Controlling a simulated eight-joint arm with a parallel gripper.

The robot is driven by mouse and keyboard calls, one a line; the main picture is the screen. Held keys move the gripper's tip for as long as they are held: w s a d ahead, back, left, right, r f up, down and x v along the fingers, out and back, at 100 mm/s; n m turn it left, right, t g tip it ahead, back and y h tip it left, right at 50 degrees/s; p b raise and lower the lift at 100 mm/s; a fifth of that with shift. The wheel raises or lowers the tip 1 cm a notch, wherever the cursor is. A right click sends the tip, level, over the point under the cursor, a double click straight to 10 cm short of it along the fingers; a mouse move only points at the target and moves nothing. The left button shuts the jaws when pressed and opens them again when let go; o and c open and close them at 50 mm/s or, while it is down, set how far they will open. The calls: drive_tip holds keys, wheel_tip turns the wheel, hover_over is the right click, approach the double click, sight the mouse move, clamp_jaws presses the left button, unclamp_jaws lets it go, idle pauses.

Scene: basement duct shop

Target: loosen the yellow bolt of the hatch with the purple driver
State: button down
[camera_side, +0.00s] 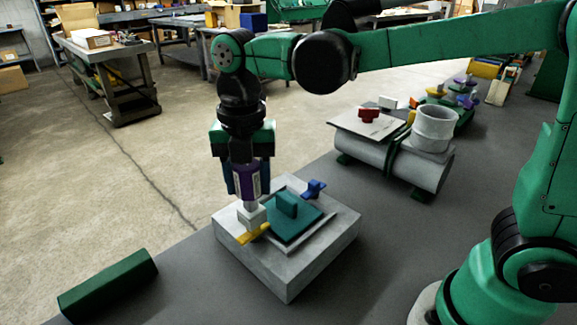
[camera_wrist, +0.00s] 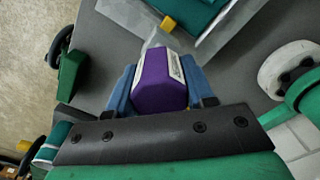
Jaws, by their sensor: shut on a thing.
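My gripper (camera_side: 245,184) is shut on the purple driver (camera_side: 248,186) and holds it upright over the near left side of the grey block (camera_side: 291,267). The driver's pale lower end reaches down to a light grey block-shaped piece just above the yellow bolt (camera_side: 254,234); I cannot tell whether it is seated on the bolt. The teal hatch (camera_side: 287,228) with its raised handle lies on the block, and a blue bolt (camera_side: 315,188) sits at its far side.
A dark green bar (camera_side: 108,286) lies at the bench's left edge. A grey duct (camera_side: 395,165) with a red-winged bolt (camera_side: 369,114) and an upright round collar (camera_side: 435,128) stands behind right. Several coloured bolts lie farther back. The bench between block and my base is clear.

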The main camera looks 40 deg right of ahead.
drive_tip(key=shift+f, duration=0.9)
idle(0.4)
drive_tip(key=n, duration=0.3)
idle(0.4)
drive_tip(key=shift+n, duration=0.3)
